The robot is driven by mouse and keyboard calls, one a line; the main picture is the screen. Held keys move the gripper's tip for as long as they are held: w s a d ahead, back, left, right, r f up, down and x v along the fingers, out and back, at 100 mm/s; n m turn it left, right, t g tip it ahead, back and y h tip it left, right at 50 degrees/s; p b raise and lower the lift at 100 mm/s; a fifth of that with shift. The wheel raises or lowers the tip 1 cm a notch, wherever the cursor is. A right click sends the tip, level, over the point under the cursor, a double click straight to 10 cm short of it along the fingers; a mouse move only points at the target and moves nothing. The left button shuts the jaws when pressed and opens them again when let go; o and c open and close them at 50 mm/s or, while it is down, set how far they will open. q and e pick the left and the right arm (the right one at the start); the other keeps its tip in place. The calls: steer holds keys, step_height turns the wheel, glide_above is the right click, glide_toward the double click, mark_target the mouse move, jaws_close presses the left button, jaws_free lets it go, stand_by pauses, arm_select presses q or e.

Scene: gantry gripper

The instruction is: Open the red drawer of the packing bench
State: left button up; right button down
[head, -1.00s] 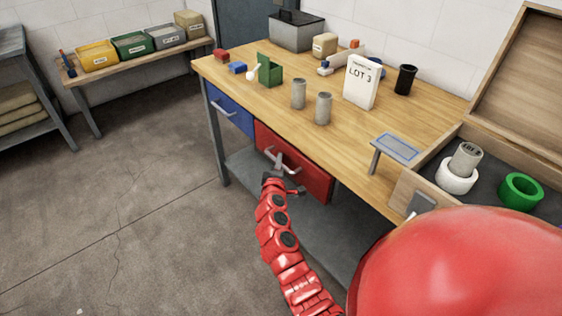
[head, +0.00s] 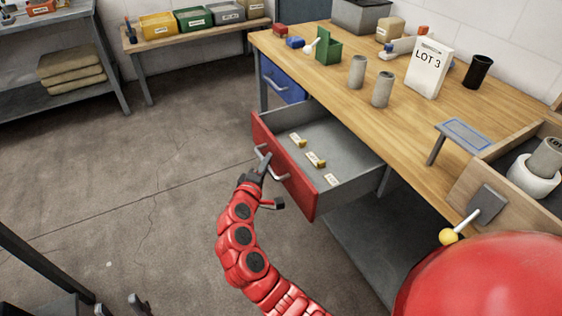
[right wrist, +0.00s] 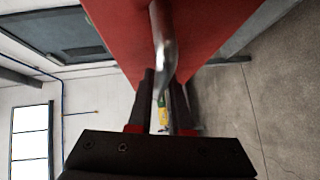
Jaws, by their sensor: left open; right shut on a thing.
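The red drawer (head: 310,191) of the packing bench (head: 410,110) stands pulled well out, and its grey inside shows. Three small yellow-and-white pieces (head: 315,159) lie in it. My right gripper (head: 264,169) is shut on the drawer's metal handle (head: 283,176) at the red front. In the right wrist view the handle (right wrist: 163,45) runs between the two dark fingers (right wrist: 162,90), close to the red front. My left gripper (head: 139,302) shows only as two dark, spread fingertips at the bottom left edge, open and empty, away from the bench.
The closed blue drawer (head: 283,82) is beside the red one. On the bench top stand grey cylinders (head: 357,72), a LOT 3 card (head: 428,68) and a black cup (head: 478,71). A yellow-knobbed lever (head: 449,236) sticks out at right. The floor (head: 150,150) left of the drawer is clear.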

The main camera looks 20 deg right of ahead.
steer(key=shift+a, duration=0.75)
steer(key=c, duration=0.9)
jaws_free()
steer(key=shift+o, duration=0.2)
steer(key=shift+s, duration=0.1)
steer(key=v, duration=1.7)
steer(key=shift+a, duration=0.1)
